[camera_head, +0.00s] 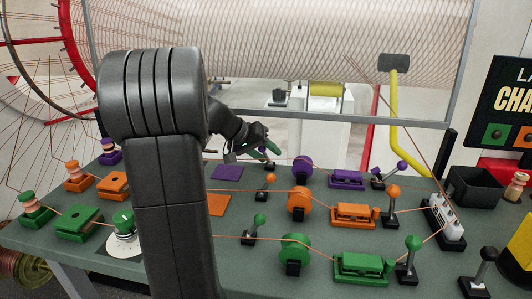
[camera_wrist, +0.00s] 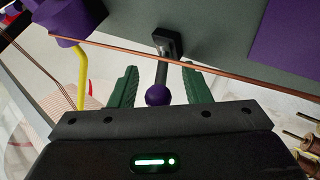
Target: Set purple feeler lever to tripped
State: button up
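The purple feeler lever shows in the wrist view as a purple ball (camera_wrist: 157,95) on a dark stem, rising from a black base (camera_wrist: 166,42). My gripper (camera_wrist: 158,92) has its two green fingers spread, one on each side of the ball, with gaps visible between. In the head view my gripper (camera_head: 266,148) is over the back row, between a purple pad (camera_head: 227,172) and a purple wheel (camera_head: 302,167). The feeler lever cannot be made out there behind my gripper. A copper wire (camera_wrist: 210,68) crosses by the lever's stem in the wrist view.
Similar orange (camera_head: 270,179) and green (camera_head: 260,219) levers stand in the rows nearer me. Another purple-knobbed lever (camera_head: 402,166) stands farther right, by a purple block (camera_head: 347,180). Wires run along each row. A black bin (camera_head: 474,188) sits at the right.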

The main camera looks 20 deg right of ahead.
jog(key=w+v, duration=0.1)
jog(key=v, duration=1.2)
jog(key=shift+s+a+r+p, duration=0.3)
jog(key=shift+s+p, duration=0.1)
jog(key=shift+s, duration=0.15)
jog(key=x, duration=1.4)
jog(key=shift+r+b, duration=0.1)
jog(key=shift+b, duration=0.3)
